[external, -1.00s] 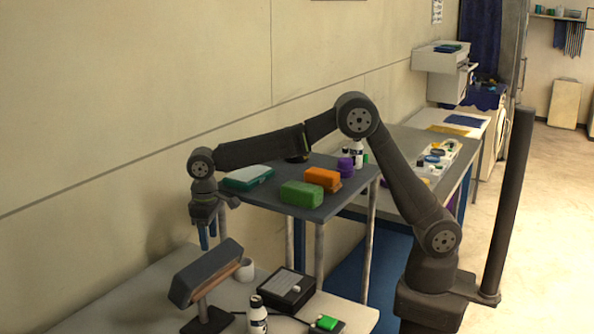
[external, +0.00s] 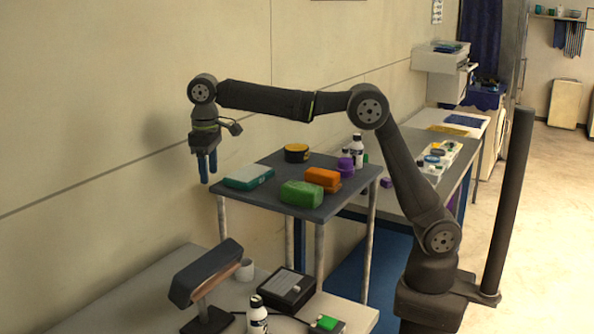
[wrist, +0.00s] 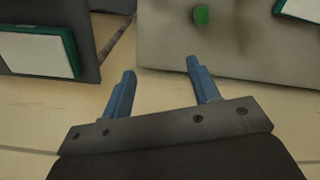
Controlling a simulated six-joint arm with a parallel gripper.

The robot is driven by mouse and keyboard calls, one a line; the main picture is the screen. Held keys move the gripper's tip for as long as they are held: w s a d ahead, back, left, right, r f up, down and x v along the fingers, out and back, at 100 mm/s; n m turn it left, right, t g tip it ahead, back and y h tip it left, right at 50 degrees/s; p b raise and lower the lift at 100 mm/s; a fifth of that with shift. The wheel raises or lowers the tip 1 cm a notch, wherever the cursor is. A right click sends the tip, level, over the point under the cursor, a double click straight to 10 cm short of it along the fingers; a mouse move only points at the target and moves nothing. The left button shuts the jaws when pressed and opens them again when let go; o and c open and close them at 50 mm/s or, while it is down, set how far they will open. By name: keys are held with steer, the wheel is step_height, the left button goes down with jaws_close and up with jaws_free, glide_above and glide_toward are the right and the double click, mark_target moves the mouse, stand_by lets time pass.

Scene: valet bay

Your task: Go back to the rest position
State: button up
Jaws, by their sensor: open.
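My gripper (external: 208,168) hangs pointing down in the external view, left of the dark raised table and above the lower light table. Its two blue fingers are apart, with nothing between them. The wrist view also shows my gripper (wrist: 162,92) open and empty, with floor and table edges beyond the fingertips. My arm reaches leftward from its base at the right, held above the raised table.
The raised table (external: 262,196) bears a teal-and-white case (external: 248,177), a green case (external: 301,194), an orange case (external: 322,178) and a yellow-black round item (external: 297,153). The lower table (external: 150,290) holds a dark angled stand (external: 207,272), a white cup (external: 245,270), a bottle (external: 257,316) and a black box (external: 287,288).

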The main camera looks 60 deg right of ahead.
steer(key=w+d+m, duration=0.2)
steer(key=d, duration=0.7)
steer(key=w+d+r+m, duration=0.1)
steer(key=w+d+m, duration=0.1)
steer(key=d, duration=0.7)
steer(key=shift+w+d+r, duration=0.3)
steer(key=shift+w+d, duration=0.05)
steer(key=shift+w, duration=0.35)
steer(key=s+a+f+n, duration=0.1)
steer(key=s+a+n, duration=0.1)
steer(key=a, duration=0.7)
steer(key=s+a+f+n, duration=0.1)
steer(key=s+a+n, duration=0.1)
steer(key=a, duration=0.7)
steer(key=shift+s+a, duration=0.35)
steer(key=shift+s, duration=0.35)
steer(key=shift+r, duration=0.2)
